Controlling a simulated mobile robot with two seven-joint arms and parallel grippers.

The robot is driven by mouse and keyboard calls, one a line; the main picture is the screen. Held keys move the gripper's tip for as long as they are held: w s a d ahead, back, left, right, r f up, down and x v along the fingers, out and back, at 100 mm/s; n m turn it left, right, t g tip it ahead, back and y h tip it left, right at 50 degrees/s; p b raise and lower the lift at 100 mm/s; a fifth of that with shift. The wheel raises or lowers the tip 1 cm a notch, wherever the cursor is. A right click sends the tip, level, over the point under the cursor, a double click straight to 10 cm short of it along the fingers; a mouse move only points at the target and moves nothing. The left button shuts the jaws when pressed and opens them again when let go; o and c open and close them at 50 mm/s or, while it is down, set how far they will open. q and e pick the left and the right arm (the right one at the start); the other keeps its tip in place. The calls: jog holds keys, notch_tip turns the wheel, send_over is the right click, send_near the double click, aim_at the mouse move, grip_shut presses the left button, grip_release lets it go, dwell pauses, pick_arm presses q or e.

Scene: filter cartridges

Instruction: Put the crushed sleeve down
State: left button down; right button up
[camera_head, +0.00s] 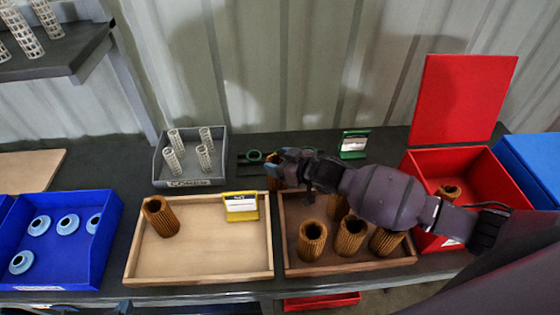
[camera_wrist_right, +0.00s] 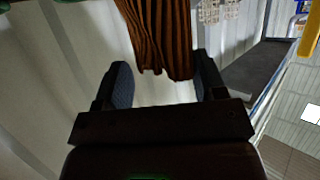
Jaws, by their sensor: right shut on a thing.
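My right gripper (camera_head: 283,170) reaches in from the right, above the back edge of the brown tray. It is shut on a brown pleated sleeve (camera_head: 272,172), mostly hidden behind the gripper in the head view. In the right wrist view the sleeve (camera_wrist_right: 158,35) shows between the fingers of the right gripper (camera_wrist_right: 163,82), its end edge uneven. Whether it is crushed is hard to tell. Another pleated sleeve (camera_head: 160,216) stands in the light wooden tray (camera_head: 200,272). Several stand in the brown tray (camera_head: 350,267). My left gripper is not in view.
An open red bin (camera_head: 480,165) at the right holds a brown sleeve (camera_head: 450,191). A grey tray (camera_head: 188,183) holds several white mesh cores. A blue bin (camera_head: 95,255) holds pale blue caps. A yellow-framed card (camera_head: 241,206) and a green-framed card (camera_head: 353,144) stand nearby. The light tray's middle is clear.

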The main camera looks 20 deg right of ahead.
jog(key=shift+f, duration=0.15)
jog(key=o, duration=1.1)
jog(key=shift+o, duration=0.2)
